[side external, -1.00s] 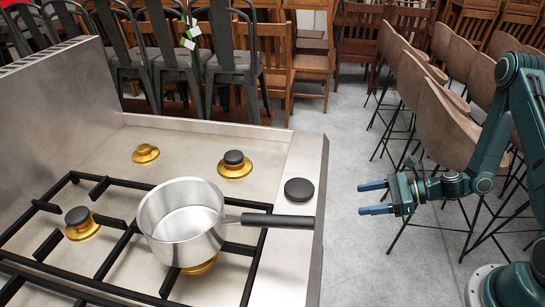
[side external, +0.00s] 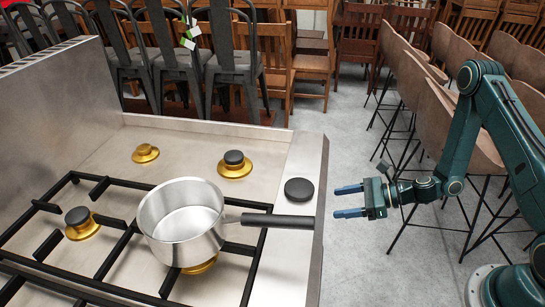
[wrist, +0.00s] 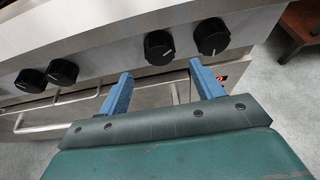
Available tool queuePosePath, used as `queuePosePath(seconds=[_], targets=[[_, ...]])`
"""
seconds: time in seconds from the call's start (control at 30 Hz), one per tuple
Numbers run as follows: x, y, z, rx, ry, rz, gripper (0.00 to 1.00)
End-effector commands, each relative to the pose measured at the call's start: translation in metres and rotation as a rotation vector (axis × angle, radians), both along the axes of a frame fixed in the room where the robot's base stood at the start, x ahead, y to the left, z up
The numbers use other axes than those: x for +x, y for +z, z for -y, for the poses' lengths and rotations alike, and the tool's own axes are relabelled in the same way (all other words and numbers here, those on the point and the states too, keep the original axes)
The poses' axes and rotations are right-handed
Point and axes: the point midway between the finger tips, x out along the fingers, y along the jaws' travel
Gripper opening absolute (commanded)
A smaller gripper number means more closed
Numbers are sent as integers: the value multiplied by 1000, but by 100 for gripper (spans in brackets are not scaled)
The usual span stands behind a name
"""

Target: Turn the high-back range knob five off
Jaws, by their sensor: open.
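The range (side external: 290,250) has a sloped steel front strip. In the side view one round black knob (side external: 299,190) shows on it, beside the pot handle. In the wrist view several black knobs line the front panel: a far-left knob (wrist: 29,81), a knob beside it (wrist: 62,72), a right-middle knob (wrist: 158,47) and a far-right knob (wrist: 212,37). White pointer marks show on them; no numbers are readable. My gripper (side external: 337,202) is open and empty, in front of the panel and apart from it. In the wrist view its blue fingers (wrist: 160,68) point toward the two right knobs.
A steel saucepan (side external: 185,220) sits on the black grate (side external: 105,275), its handle (side external: 277,221) reaching over the front strip. Oven handles (wrist: 45,124) show below the knobs. Brown stools (side external: 425,110) stand behind my arm. Wooden and metal chairs (side external: 240,65) stand behind the range.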

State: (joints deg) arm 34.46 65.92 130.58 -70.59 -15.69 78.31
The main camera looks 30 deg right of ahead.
Motion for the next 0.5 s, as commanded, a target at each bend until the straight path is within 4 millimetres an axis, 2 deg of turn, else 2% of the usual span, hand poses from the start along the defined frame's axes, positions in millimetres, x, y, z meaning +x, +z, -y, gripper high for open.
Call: queuePosePath(seconds=[0.5], targets=[[39, -23, -40, -1, 3, 0, 66]])
